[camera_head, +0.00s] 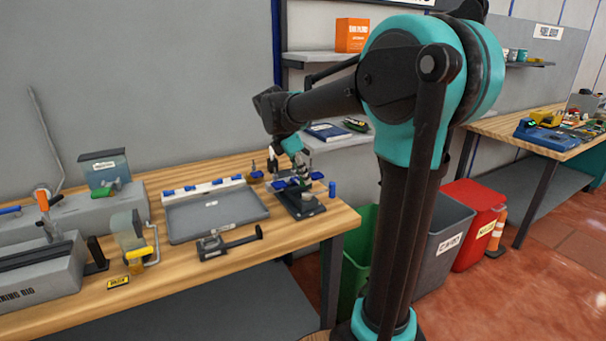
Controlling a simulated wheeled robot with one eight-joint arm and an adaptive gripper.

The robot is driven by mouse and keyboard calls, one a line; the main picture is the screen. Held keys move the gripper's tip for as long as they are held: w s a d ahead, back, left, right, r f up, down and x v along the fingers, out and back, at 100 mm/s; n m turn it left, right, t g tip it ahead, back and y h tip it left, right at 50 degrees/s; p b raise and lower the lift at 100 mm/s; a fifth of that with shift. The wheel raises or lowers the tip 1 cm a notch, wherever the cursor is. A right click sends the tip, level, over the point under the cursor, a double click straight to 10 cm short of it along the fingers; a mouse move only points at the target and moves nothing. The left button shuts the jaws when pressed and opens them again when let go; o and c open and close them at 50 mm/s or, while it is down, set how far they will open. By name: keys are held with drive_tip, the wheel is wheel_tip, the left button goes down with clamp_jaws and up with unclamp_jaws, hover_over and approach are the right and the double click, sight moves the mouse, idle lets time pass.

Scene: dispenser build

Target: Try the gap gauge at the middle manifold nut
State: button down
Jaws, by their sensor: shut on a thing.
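My gripper (300,170) is at the end of my arm, pointing down over a small dark fixture (307,210) at the right end of the wooden bench. The fixture carries blue parts and a grey round part, and looks like the manifold; its middle nut cannot be picked out at this size. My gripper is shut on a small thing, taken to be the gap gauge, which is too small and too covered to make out. Whether it touches a nut cannot be told.
A grey tray (216,212) lies left of the fixture, with a pale strip bearing blue pieces (203,190) behind it. A dark clamp-like tool (229,243) lies in front. A blue cylinder (332,189) stands close on the right. Bins (446,240) stand beyond the bench.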

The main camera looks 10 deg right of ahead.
drive_tip(key=shift+w+a, duration=0.25)
drive_tip(key=shift+w, duration=0.6)
idle(0.4)
drive_tip(key=shift+s, duration=0.1)
drive_tip(key=shift+s+d, duration=0.3)
drive_tip(key=shift+s, duration=0.5)
drive_tip(key=shift+r, duration=2.45)
